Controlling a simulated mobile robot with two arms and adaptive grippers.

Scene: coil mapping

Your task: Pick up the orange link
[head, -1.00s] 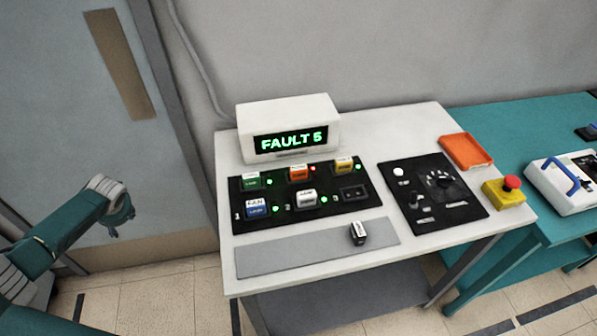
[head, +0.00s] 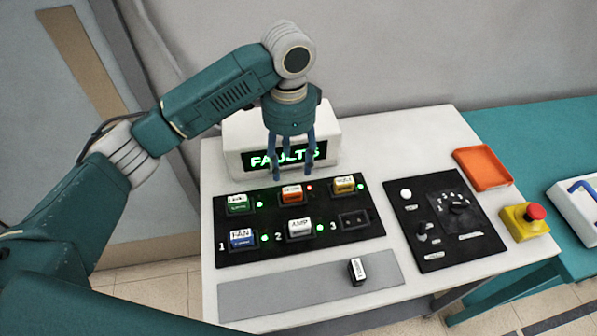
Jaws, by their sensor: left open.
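The orange link (head: 291,193) sits in the middle of the back row of the black panel (head: 228,253), with a red light just to its right. My left gripper (head: 293,177) points down from above, with its fingers apart and empty. In the picture its fingertips show just behind and above the orange link; I cannot tell the exact height gap. My right gripper is not in view.
Green (head: 238,204), yellow (head: 344,186), blue (head: 243,239) and white (head: 299,228) links share the panel. A black-and-white link (head: 357,270) lies on the grey strip (head: 262,297). An orange tray (head: 483,167) and a red stop button (head: 536,212) are right.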

